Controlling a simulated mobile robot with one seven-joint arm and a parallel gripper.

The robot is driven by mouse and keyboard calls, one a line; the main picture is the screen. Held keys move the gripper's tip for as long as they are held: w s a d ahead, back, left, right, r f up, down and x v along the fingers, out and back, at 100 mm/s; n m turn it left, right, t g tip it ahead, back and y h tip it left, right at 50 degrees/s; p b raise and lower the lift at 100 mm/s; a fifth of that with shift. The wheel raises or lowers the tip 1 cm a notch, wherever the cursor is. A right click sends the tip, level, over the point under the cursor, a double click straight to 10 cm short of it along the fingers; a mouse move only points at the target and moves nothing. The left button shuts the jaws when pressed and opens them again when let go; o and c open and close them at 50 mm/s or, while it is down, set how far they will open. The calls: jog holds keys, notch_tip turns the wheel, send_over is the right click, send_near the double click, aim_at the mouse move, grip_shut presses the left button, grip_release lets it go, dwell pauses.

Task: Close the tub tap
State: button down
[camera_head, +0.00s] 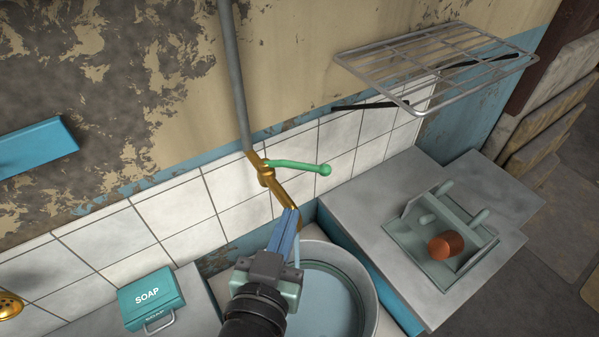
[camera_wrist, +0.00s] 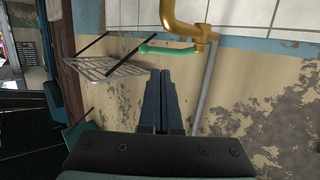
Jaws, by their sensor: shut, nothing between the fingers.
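The brass tap (camera_head: 264,172) is on the tiled wall at the foot of a grey pipe, and its spout slopes down to the right. Its green lever handle (camera_head: 300,166) sticks out to the right and ends in a round knob. In the wrist view the brass tap (camera_wrist: 190,30) and green handle (camera_wrist: 165,49) are at the top. My gripper (camera_head: 292,212) is shut and empty, overlapping the spout's lower end in the head view. In the wrist view its fingertips (camera_wrist: 162,73) appear apart from the handle. A pale streak below the spout looks like water. The round tub (camera_head: 371,284) holds water.
A wire rack (camera_head: 435,62) juts from the wall at upper right. A grey counter (camera_head: 350,225) right of the tub holds a pale green tray (camera_head: 400,232) with a brown round object (camera_head: 445,245). A teal soap box (camera_head: 150,298) stands left.

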jog(key=p, duration=0.3)
send_near(306, 170)
jog(key=x, duration=0.5)
jog(key=shift+r, duration=0.25)
jog(key=shift+p+x, duration=0.3)
jog(key=shift+x, duration=0.7)
